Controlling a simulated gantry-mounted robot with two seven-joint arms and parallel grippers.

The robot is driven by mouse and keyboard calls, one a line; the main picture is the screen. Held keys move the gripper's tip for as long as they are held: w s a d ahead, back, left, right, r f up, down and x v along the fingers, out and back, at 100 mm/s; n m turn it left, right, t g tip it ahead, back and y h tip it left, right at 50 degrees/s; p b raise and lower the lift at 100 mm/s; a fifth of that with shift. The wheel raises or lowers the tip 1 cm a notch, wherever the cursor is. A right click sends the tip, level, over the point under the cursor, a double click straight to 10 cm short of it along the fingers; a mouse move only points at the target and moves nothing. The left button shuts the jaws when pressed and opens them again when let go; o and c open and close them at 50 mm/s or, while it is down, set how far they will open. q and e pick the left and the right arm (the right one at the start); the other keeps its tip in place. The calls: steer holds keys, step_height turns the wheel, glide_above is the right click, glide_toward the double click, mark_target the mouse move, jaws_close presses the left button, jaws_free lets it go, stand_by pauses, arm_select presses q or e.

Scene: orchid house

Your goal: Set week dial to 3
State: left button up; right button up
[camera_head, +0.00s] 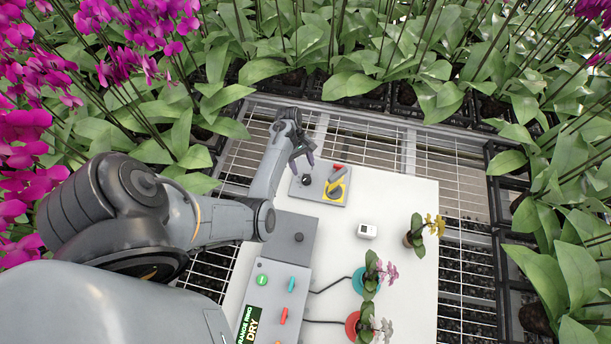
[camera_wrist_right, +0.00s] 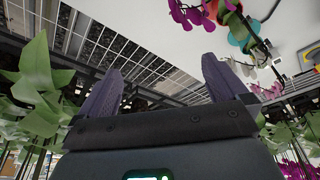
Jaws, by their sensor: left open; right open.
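A grey panel (camera_head: 322,194) lies on the white table. It carries a black knob (camera_head: 305,180) at its left and a yellow part (camera_head: 335,190) with a red piece (camera_head: 338,168) at its right. A second grey panel (camera_head: 285,232) nearer me has a small dark knob (camera_head: 299,237). Which knob is the week dial, and any marks or numbers, are too small to tell. My left gripper (camera_head: 301,160) is open and empty, just above the black knob, apparently not touching it. My right gripper (camera_wrist_right: 162,68) is open with nothing between its fingers; it does not show in the head view.
A control box (camera_head: 272,300) with a DRY display, a red and a teal switch stands at the front. Potted orchids (camera_head: 416,238) and a small white device (camera_head: 367,231) stand on the right half. Dense orchid leaves surround the table (camera_head: 350,262).

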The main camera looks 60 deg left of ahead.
mark_target(306, 177)
arm_select(q)
steer(key=shift+b+x, duration=0.3)
steer(key=shift+x, duration=2.7)
steer(key=shift+c, duration=0.2)
steer(key=c, duration=1)
steer(key=shift+r+m, duration=0.1)
steer(key=shift+m, duration=0.2)
steer(key=shift+w+a+m+g+p, duration=0.1)
steer(key=shift+m+g+p, duration=0.5)
steer(key=shift+m+p, duration=0.45)
steer(key=m+g, duration=0.1)
steer(key=m, duration=0.2)
steer(key=shift+y, duration=0.3)
steer(key=shift+w+m+g+p, duration=0.1)
steer(key=shift+m+g+p, duration=0.3)
steer(key=shift+m, duration=0.65)
